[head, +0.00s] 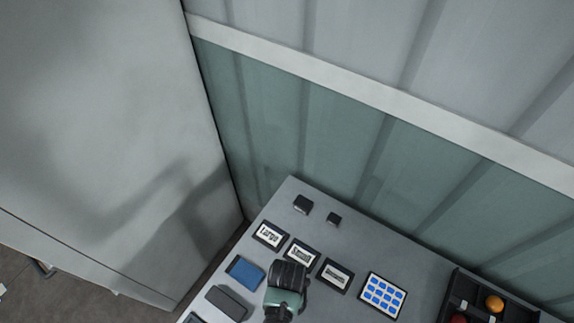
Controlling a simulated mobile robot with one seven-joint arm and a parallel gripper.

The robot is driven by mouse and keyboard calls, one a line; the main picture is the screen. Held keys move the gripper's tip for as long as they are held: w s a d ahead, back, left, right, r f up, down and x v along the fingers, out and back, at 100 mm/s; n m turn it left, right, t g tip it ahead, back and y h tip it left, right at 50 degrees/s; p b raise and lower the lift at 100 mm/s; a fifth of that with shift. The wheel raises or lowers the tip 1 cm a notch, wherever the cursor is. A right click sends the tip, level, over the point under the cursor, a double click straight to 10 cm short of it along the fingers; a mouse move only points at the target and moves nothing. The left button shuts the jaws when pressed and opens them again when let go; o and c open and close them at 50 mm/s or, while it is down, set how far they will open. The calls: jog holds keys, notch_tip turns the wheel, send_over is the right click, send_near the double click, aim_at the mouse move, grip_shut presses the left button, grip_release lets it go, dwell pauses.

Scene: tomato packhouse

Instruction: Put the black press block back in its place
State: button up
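Two small black blocks stand on the grey table near its back corner. The bigger block (303,204) is on the left and the smaller block (334,219) is just right of it. I cannot tell which of them is the press block. My gripper (289,274), black and teal, shows from above at the bottom centre, in front of the label cards and apart from both blocks. Its fingers are not clear, so I cannot see whether it is open or holds anything. No marked place for the block is clearly visible.
Black-framed label cards, including one reading "Large" (269,235), lie in a row on the table. A blue pad (245,272) and a dark pad (227,302) lie left. A blue-tiled panel (382,295) and a black crate (451,289) with tomatoes are right. A wall stands behind.

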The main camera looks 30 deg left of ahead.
jog(key=shift+f, duration=0.4)
jog(key=o, duration=1)
jog(key=shift+c, duration=0.6)
notch_tip(320, 180, up, 7)
jog(key=p, duration=0.7)
jog(key=shift+r, duration=0.1)
